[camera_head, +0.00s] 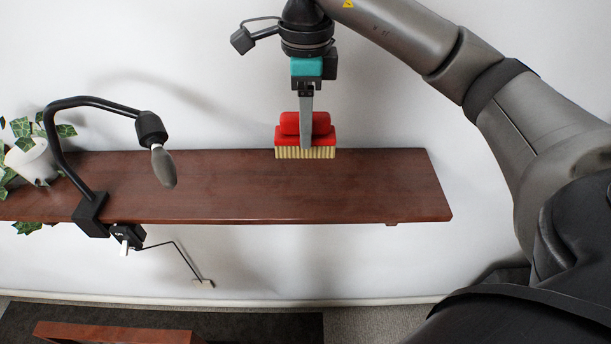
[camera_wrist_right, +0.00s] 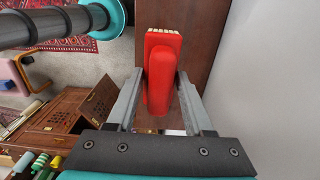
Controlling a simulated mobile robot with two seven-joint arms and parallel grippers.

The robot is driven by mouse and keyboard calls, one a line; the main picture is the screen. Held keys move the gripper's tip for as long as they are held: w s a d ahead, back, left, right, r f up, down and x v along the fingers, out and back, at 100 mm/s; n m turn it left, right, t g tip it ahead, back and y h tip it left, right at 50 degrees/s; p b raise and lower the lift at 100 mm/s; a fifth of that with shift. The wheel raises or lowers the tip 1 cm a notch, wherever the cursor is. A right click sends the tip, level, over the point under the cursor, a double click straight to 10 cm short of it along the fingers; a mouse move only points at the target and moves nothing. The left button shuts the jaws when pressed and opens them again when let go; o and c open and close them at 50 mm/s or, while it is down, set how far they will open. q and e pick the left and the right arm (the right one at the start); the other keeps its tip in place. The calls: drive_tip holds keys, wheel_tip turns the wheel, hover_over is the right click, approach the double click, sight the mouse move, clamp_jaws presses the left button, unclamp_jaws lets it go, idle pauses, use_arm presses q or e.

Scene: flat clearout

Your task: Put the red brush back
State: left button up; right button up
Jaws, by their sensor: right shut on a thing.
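The red brush (camera_head: 290,130), with a red handle on top and pale bristles below, is near the back edge of the brown wooden shelf (camera_head: 250,195). My right gripper (camera_head: 306,140) comes down from above and is shut on the brush's red handle. In the right wrist view the brush (camera_wrist_right: 162,70) sits between the two grey fingers (camera_wrist_right: 160,105), its pale bristle end pointing away. I cannot tell whether the bristles touch the shelf or hang just above it. My left gripper is not in view.
A potted plant (camera_head: 32,160) stands at the far left end. The shelf's middle and right are clear; a white wall is close behind.

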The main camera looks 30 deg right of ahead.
wheel_tip(320, 180, down, 12)
drive_tip(key=shift+f+p, duration=0.1)
drive_tip(key=shift+p, duration=0.2)
drive_tip(key=o, duration=1.2)
wheel_tip(320, 180, up, 12)
drive_tip(key=shift+r+b, duration=0.1)
drive_tip(key=shift+b, duration=0.35)
